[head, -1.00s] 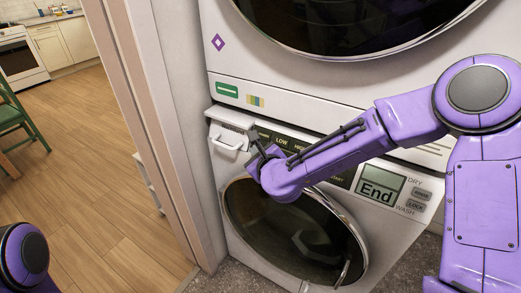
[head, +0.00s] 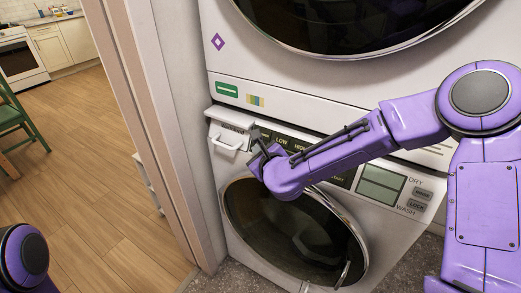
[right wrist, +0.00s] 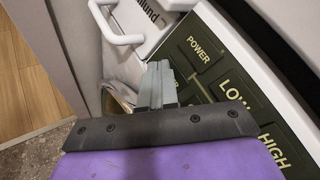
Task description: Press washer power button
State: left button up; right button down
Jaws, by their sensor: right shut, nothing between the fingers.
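The washer (head: 405,228) is the lower white unit, with a round glass door and a slanted dark control panel. Its power button, labelled POWER (right wrist: 201,54), is at the panel's left end in the right wrist view. In the head view my gripper and arm cover that spot. My right gripper (head: 257,141) is shut and empty at the panel's left end. In the right wrist view its fingers (right wrist: 158,72) are just left of the POWER label; I cannot tell whether they touch the panel. The washer's display (head: 381,185) is blank. My left gripper is out of view.
A white-handled drawer (head: 228,140) sticks out just left of the panel. The dryer (head: 300,98) stands directly above the washer. A wall edge and door frame (head: 150,130) are close on the left. Open wooden floor lies beyond.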

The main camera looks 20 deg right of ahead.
jog(key=shift+s, duration=0.1)
jog(key=shift+s+a+r, duration=0.25)
jog(key=shift+a, duration=0.15)
jog(key=s+a+r+p, duration=0.1)
jog(key=s+a+r, duration=0.1)
jog(key=s+a, duration=0.1)
jog(key=shift+s+a+r+p, duration=0.2)
jog(key=shift+a+p, duration=0.2)
jog(key=shift+a, duration=0.3)
